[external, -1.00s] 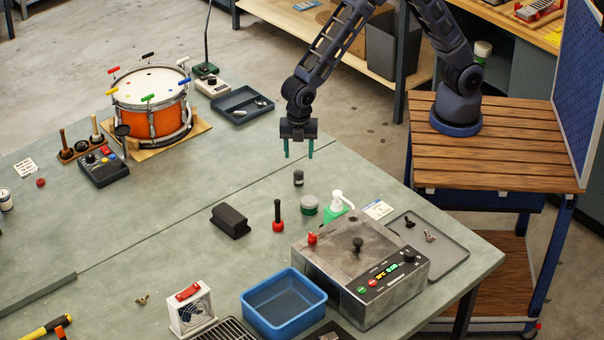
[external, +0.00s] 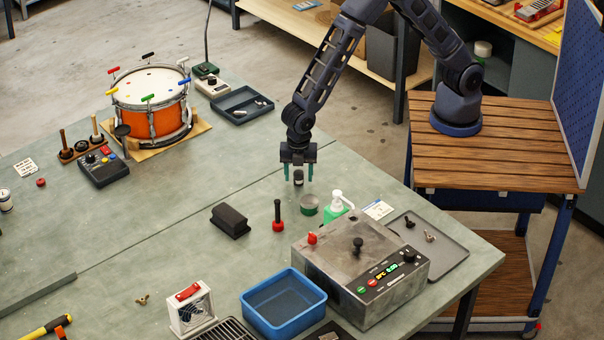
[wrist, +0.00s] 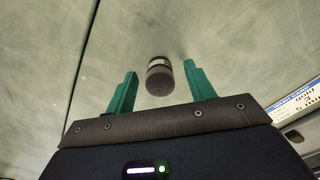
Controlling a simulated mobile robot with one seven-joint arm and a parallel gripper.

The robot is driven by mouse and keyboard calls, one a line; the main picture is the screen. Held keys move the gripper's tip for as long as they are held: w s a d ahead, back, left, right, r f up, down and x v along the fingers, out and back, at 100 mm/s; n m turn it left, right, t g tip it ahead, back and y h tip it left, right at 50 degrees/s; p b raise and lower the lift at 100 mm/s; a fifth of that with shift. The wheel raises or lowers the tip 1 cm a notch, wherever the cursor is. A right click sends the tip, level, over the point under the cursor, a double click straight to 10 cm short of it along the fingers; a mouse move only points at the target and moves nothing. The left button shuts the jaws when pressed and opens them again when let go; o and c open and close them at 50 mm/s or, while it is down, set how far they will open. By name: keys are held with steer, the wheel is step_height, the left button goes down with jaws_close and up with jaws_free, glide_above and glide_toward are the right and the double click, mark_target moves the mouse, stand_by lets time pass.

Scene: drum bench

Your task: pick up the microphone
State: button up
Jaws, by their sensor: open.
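A small dark cylinder (external: 299,181), which I take to be the microphone, stands on the grey-green bench below my gripper (external: 298,174). In the wrist view the cylinder (wrist: 159,80) has a dark rounded body and a pale band. It shows between the two green fingers of my gripper (wrist: 160,70), nearer the left-right middle than either finger. The fingers are open, with a gap on both sides of it. They point down around or just above its top; the exact height is unclear.
A green-sided round tin (external: 309,205), a green pump bottle (external: 337,205) and a red-based black-handled tool (external: 278,216) stand close in front. A black block (external: 230,220) lies to the left. A metal control box (external: 361,267) stands nearer the camera. Bench left of the cylinder is clear.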

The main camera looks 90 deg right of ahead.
steer(key=c, duration=1)
steer(key=shift+r, duration=0.1)
steer(key=shift+c, duration=0.2)
